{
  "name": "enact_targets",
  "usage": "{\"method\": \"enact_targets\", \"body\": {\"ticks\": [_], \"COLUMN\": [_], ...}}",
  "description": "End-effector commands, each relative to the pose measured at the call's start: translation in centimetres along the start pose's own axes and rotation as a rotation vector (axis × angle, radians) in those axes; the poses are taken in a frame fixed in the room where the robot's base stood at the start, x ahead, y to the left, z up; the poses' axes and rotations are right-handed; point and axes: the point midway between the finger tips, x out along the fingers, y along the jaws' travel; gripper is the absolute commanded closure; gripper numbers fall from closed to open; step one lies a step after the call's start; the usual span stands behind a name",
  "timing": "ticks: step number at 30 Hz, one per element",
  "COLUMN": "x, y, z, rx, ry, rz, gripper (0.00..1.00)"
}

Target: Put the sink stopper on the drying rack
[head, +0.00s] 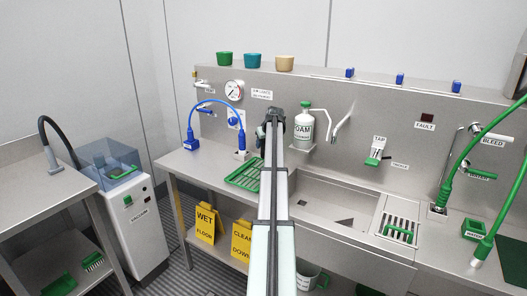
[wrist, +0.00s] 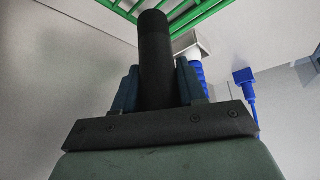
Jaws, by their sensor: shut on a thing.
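My gripper (wrist: 158,80) is shut on a dark, upright-looking cylinder, which I take to be the sink stopper (wrist: 156,45). One finger presses on each side of it. In the head view my gripper (head: 272,122) is at the end of my outstretched arm, above the back of the counter; the stopper cannot be made out clearly there. The drying rack (head: 245,174) is a green wire rack on the counter, left of the sink, partly hidden by my arm. Its green bars (wrist: 185,14) also show at the top of the wrist view, apart from the stopper as far as I can tell.
A white FOAM bottle (head: 303,124) stands on a wall shelf just right of my gripper. Blue hose fittings (head: 240,150) are left of it, behind the rack. The sink basin (head: 325,205) lies to the right, with a slotted drain plate (head: 382,231) beside it.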

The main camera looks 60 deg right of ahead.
Motion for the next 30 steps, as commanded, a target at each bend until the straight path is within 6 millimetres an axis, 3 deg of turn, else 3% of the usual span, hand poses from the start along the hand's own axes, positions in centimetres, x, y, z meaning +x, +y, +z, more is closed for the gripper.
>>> {"method": "enact_targets", "body": {"ticks": [9,21,22,30], "x": [2.8,3.1,3.1,3.1], "y": [0.0,0.0,0.0,0.0], "z": [1.9,2.0,2.0,2.0], "rx": [-0.001,0.0,-0.001,0.0], "ry": [-0.001,0.0,0.0,0.0], "rz": [0.0,0.0,0.0,0.0], "gripper": [0.93,0.93,0.58,0.34]}}
